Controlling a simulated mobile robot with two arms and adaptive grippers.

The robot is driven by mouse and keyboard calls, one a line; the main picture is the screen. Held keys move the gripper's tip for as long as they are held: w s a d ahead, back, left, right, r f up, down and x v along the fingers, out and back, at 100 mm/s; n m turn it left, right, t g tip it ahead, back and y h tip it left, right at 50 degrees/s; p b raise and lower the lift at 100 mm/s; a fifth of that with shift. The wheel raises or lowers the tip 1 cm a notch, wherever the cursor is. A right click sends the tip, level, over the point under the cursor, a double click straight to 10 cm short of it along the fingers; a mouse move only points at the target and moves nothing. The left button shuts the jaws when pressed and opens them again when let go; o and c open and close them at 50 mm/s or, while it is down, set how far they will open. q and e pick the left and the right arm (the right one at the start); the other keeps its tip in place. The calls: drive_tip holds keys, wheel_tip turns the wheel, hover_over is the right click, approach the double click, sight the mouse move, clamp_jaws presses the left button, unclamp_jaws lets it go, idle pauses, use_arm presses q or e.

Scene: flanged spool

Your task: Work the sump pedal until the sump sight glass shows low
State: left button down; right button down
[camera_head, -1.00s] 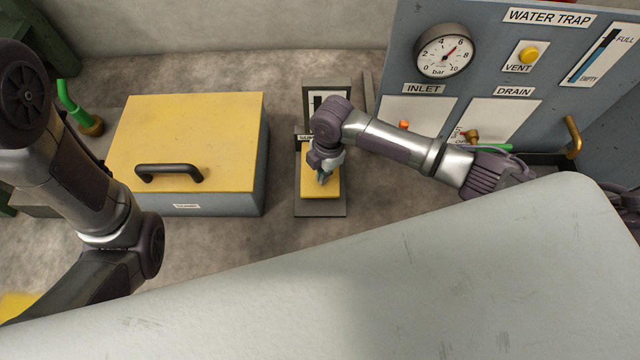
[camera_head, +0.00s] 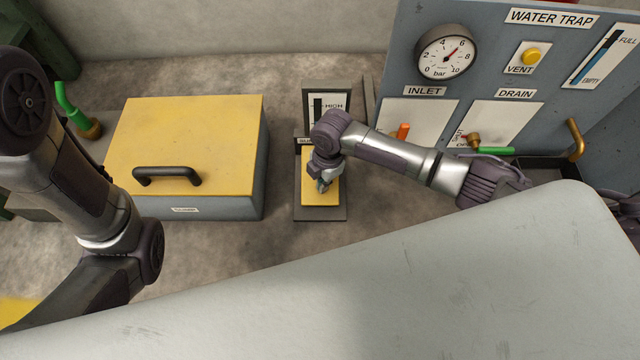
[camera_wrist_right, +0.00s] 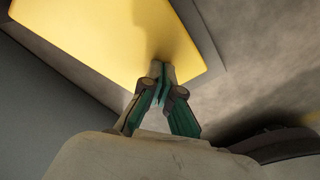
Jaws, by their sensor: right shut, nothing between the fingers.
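The sump pedal (camera_head: 335,190) is a yellow plate on a dark grey base, on the floor right of the yellow-lidded sump box (camera_head: 185,135). Behind it stands the sump sight glass (camera_head: 318,104), a small framed panel. Its word HIGH shows; its lower part is hidden by my right arm. My right gripper (camera_head: 324,185) is shut and empty, pointing down over the pedal. In the right wrist view its closed fingertips (camera_wrist_right: 160,72) are at the yellow pedal plate (camera_wrist_right: 120,40); I cannot tell whether they touch. My left gripper is not in view; only the left arm shows.
The water trap panel at the right carries a pressure gauge (camera_head: 446,51), a yellow vent button (camera_head: 530,55), an orange inlet handle (camera_head: 403,131) and a green drain handle (camera_head: 497,150). A large pale surface (camera_head: 350,290) fills the front.

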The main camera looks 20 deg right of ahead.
sight(332, 182)
drive_tip(key=shift+w+d+r+p, duration=0.25)
drive_tip(key=shift+d+p, duration=0.15)
drive_tip(key=shift+d, duration=0.2)
drive_tip(key=shift+w+d+r+p, duration=0.1)
drive_tip(key=shift+d+r+p, duration=0.15)
drive_tip(key=shift+d+p, duration=0.25)
drive_tip(key=shift+w+d, duration=0.15)
drive_tip(key=shift+d, duration=0.2)
drive_tip(key=shift+f, duration=0.1)
wheel_tip(332, 182, up, 12)
drive_tip(key=d, duration=0.1)
drive_tip(key=shift+w, duration=0.2)
